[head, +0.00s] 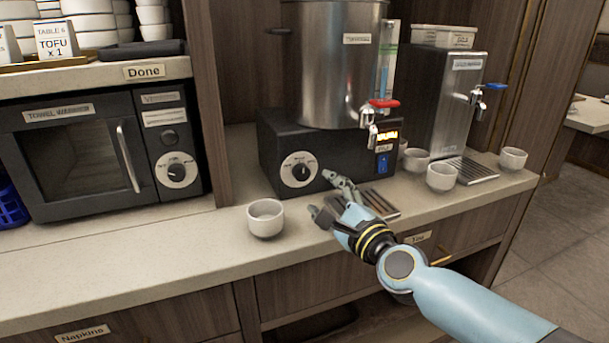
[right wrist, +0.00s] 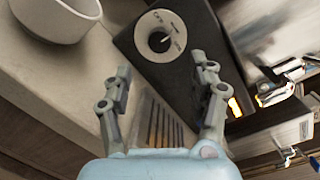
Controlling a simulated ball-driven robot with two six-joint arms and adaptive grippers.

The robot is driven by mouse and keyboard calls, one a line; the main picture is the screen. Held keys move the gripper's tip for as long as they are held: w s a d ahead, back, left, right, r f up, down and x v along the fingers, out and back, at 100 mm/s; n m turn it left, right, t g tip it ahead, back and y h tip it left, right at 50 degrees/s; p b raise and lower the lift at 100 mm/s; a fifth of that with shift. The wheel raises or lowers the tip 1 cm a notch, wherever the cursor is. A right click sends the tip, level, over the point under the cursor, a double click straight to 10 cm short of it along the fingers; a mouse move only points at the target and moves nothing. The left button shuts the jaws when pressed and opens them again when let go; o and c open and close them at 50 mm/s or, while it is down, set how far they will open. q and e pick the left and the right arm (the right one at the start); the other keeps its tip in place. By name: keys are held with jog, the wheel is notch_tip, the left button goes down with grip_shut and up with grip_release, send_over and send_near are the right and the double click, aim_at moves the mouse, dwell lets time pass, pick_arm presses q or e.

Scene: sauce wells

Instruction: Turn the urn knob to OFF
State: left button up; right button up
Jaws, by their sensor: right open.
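The urn (head: 338,70) is a steel cylinder on a black base (head: 265,150). Its knob (head: 299,170) is a black dial on a round white plate on the base's front, left of the lit display. The knob also shows in the right wrist view (right wrist: 159,41), beyond the fingertips. My left gripper is not in view.
A white cup (head: 265,218) stands on the counter left of my right gripper. A drip tray (head: 379,204) lies under the urn's red-handled tap (head: 372,120). More cups (head: 441,177) and a second dispenser (head: 455,100) are at right. A towel warmer (head: 95,150) stands at left.

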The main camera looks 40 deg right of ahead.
aim_at(304, 175)
jog(key=w, duration=0.5)
jog(key=w+d, duration=0.1)
jog(key=w, duration=0.2)
jog(key=shift+w+b, duration=0.3)
jog(key=shift+b, duration=0.1)
jog(key=c, duration=1.1)
